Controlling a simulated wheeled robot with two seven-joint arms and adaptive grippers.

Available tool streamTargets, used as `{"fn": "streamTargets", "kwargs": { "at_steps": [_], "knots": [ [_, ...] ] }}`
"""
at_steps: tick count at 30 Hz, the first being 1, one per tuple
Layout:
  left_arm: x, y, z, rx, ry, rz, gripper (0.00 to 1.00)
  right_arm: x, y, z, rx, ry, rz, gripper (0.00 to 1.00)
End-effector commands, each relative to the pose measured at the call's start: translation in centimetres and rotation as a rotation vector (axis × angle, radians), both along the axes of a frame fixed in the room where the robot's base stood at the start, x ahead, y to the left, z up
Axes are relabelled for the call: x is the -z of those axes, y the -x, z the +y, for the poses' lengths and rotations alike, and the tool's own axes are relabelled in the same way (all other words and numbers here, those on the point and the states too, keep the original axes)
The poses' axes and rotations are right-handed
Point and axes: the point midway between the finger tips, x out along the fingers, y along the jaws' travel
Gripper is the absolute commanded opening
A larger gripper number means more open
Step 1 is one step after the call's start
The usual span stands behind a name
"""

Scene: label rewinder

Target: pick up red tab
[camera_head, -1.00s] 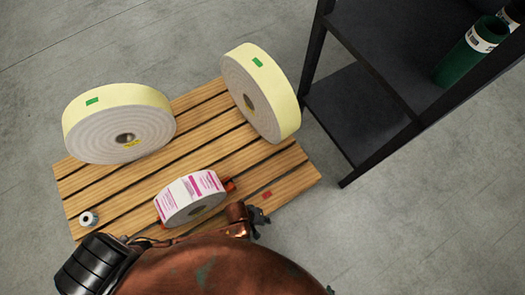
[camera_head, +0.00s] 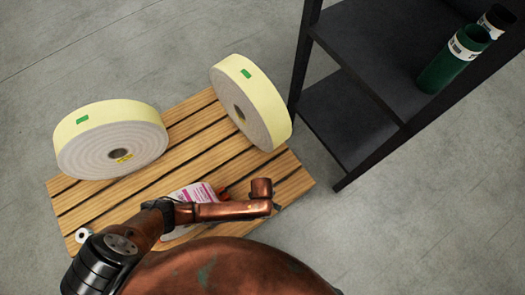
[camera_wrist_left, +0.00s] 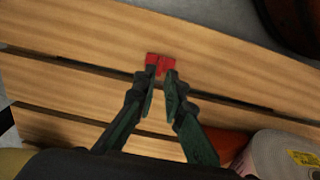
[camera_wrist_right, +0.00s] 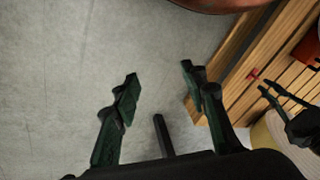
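The red tab (camera_wrist_left: 160,64) lies flat on a wooden slat in the left wrist view, just past my left fingertips. In the head view my left arm hides the tab. My right gripper (camera_wrist_right: 158,76) is open and empty above the grey floor.
The slatted pallet (camera_head: 205,147) holds two large yellow-edged rolls (camera_head: 110,117) (camera_head: 262,97) and a white-and-pink label roll (camera_head: 190,194) partly behind my arm. A small white roll (camera_head: 84,236) is at the left.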

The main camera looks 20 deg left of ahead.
Motion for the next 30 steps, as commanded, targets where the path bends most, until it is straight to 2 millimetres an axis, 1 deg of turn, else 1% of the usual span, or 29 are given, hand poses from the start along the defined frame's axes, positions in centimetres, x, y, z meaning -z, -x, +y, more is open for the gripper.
{"fn": "streamTargets", "kwargs": {
  "at_steps": [1,3,9,13,18,26,30],
  "knots": [
    [0.9,0.1,0.1,0.001,-0.001,0.004,0.10,1.1,-0.3,0.5,0.002,-0.013,-0.017,0.40],
    [1.7,0.2,0.1,0.001,-0.001,0.007,0.10,2.1,-1.1,1.1,0.007,-0.031,-0.056,0.40],
    [3.3,0.1,0.2,0.001,-0.001,0.007,0.10,4.5,-3.2,2.8,0.031,-0.081,-0.170,0.40],
    [4.3,0.0,0.1,0.001,-0.001,0.004,0.10,5.8,-3.8,2.7,0.036,-0.079,-0.222,0.40],
    [4.8,-0.1,0.2,-0.001,0.000,0.002,0.10,6.4,-4.3,2.8,0.043,-0.082,-0.263,0.40],
    [4.7,-0.1,0.1,-0.001,0.001,0.001,0.10,6.3,-4.4,2.8,0.043,-0.081,-0.270,0.40],
    [4.7,-0.1,0.1,-0.001,0.001,0.001,0.01,6.3,-4.4,2.8,0.043,-0.081,-0.270,0.40]
  ]
}}
